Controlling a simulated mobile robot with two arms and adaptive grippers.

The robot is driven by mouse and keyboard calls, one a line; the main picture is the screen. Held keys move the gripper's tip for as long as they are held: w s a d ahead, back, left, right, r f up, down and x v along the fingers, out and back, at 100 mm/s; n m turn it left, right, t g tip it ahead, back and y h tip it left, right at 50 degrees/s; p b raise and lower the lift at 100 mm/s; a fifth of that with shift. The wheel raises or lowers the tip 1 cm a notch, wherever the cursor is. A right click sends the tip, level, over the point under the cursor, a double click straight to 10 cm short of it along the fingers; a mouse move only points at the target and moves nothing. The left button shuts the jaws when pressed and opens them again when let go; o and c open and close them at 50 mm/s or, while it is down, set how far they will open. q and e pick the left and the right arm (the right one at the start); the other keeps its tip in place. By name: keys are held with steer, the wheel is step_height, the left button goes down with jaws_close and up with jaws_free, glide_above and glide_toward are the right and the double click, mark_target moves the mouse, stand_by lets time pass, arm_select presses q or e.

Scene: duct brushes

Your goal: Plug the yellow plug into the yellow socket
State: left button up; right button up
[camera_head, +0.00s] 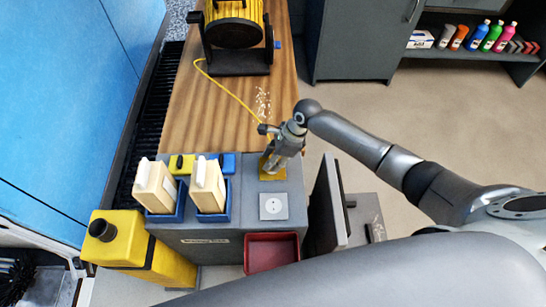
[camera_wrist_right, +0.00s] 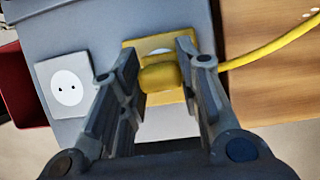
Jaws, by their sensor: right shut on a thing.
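The yellow plug (camera_wrist_right: 160,78) is between the fingers of my right gripper (camera_wrist_right: 157,62), which is shut on it. The plug is right at the yellow socket (camera_wrist_right: 131,45), a yellow square plate on the grey cabinet top, with part of its white round face showing behind the plug. I cannot tell whether the plug's pins are inside the socket. In the head view my right gripper (camera_head: 274,163) points down over the yellow socket (camera_head: 268,174) and hides the plug. The yellow cord (camera_wrist_right: 270,48) runs off to the right. My left gripper is not in view.
A white socket (camera_head: 273,206) is beside the yellow one on the cabinet top. A red bin (camera_head: 271,250), two cream bottles in blue holders and a yellow container (camera_head: 130,250) are nearby. The cord leads to a yellow reel (camera_head: 235,28) on the wooden bench (camera_head: 195,115).

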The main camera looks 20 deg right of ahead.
steer(key=shift+f, duration=0.2)
steer(key=o, duration=1.1)
steer(key=shift+c, duration=0.2)
steer(key=v, duration=1.2)
